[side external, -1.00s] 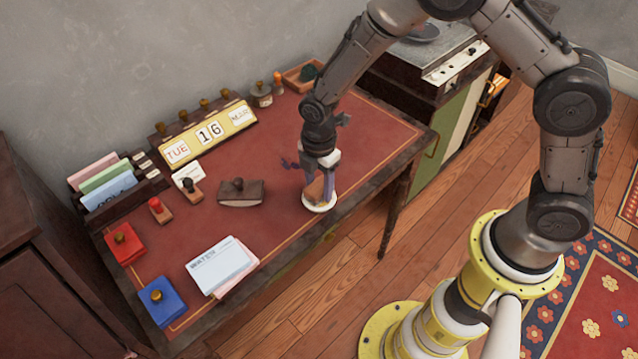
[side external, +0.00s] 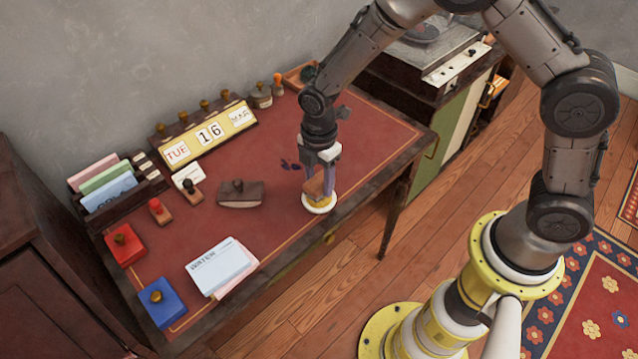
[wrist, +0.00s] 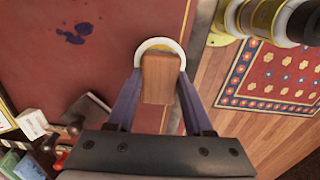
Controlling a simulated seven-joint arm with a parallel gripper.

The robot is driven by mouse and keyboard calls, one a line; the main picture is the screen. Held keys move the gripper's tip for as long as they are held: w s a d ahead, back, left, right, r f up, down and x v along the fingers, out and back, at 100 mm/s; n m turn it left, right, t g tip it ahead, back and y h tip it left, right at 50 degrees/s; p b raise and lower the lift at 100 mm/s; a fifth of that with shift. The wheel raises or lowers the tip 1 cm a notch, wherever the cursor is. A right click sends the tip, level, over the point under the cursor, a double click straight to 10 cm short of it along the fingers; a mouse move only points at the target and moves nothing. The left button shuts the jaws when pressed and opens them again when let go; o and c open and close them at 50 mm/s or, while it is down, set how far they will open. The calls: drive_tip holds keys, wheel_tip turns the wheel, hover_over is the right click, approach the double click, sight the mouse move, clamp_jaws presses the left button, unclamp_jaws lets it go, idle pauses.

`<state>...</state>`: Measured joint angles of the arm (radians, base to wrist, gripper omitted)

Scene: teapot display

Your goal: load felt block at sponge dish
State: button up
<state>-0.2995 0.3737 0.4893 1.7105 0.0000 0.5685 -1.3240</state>
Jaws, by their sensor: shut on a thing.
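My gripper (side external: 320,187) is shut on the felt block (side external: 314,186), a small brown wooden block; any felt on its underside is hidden. In the wrist view the block (wrist: 160,78) sits between the two purple-grey fingers of my gripper (wrist: 160,74). The sponge dish (side external: 319,208) is a round white dish with a yellowish inside, near the front right edge of the desk. The block stands over the dish, whose far white rim (wrist: 158,42) shows past it in the wrist view. I cannot tell whether the block touches the sponge.
A dark rocker blotter (side external: 240,195) lies left of the dish. Ink blots (side external: 290,165) mark the red desk top (side external: 370,135) behind it. A calendar stand (side external: 208,132), stamps, a red pad (side external: 124,243), a blue pad (side external: 160,302) and cards (side external: 220,266) stand farther left.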

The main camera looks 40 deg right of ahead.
sight(321, 178)
drive_tip(key=shift+r, duration=2.45)
drive_tip(key=shift+w+d, duration=0.15)
drive_tip(key=shift+d, duration=0.25)
drive_tip(key=d+f+m, duration=0.2)
drive_tip(key=d+m, duration=0.9)
drive_tip(key=m, duration=0.7)
drive_tip(key=shift+f+m, duration=0.2)
drive_tip(key=shift+m, duration=0.1)
